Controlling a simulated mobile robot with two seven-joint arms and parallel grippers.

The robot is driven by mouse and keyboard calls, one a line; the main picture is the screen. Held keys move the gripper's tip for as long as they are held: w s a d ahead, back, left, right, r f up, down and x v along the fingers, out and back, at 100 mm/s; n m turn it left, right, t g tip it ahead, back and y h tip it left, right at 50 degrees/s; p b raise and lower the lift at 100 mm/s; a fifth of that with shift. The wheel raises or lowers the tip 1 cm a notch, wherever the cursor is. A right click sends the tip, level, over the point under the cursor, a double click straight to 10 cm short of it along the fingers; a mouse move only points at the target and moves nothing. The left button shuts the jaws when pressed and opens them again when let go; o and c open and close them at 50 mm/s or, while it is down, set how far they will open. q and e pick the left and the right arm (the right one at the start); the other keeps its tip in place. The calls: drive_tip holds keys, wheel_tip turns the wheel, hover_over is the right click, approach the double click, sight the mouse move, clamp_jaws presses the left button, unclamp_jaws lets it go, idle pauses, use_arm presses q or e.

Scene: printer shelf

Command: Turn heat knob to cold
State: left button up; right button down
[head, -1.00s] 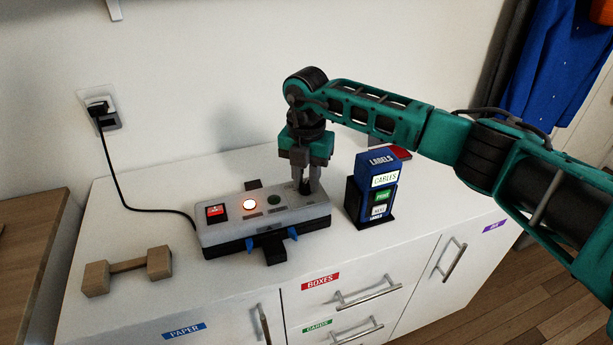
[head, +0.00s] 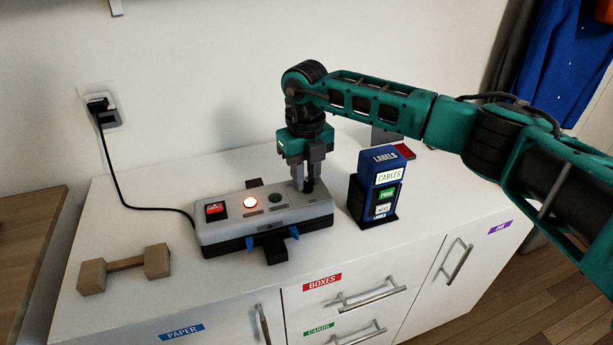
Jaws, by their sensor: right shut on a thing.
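The grey laminator-like machine (head: 255,226) sits on the white cabinet. It has a red switch (head: 216,210) at its left end, a glowing orange-white light (head: 250,203) and a dark green round light or button (head: 275,198). My right gripper (head: 306,188) points down over the machine's right end, shut on what appears to be the heat knob. The knob is hidden by the fingers, so its pointer and setting cannot be read. My left gripper is not in view.
A wooden dumbbell-shaped block (head: 124,268) lies at the left. A black cord (head: 130,192) runs from the wall socket (head: 103,108) to the machine. The cabinet's front strip (head: 215,290) is clear.

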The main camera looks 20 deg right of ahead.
drive_tip(key=shift+n, duration=1)
drive_tip(key=n+b, duration=0.1)
drive_tip(key=n, duration=0.1)
drive_tip(key=shift+a+n, duration=0.15)
drive_tip(key=shift+n, duration=0.15)
drive_tip(key=n, duration=0.2)
drive_tip(key=shift+n, duration=0.3)
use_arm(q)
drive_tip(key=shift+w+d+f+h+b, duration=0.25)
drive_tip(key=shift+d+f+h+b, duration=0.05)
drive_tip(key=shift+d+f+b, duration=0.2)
use_arm(e)
drive_tip(key=shift+s+a+n, duration=0.1)
drive_tip(key=shift+s+n, duration=0.05)
drive_tip(key=shift+n, duration=1.25)
drive_tip(key=shift+r, duration=0.1)
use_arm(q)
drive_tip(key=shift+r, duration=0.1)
use_arm(e)
drive_tip(key=c, duration=1)
unclamp_jaws()
use_arm(q)
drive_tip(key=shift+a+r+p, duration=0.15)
drive_tip(key=shift+p, duration=0.15)
use_arm(e)
wheel_tip(320, 180, up, 13)
drive_tip(key=shift+f, duration=0.1)
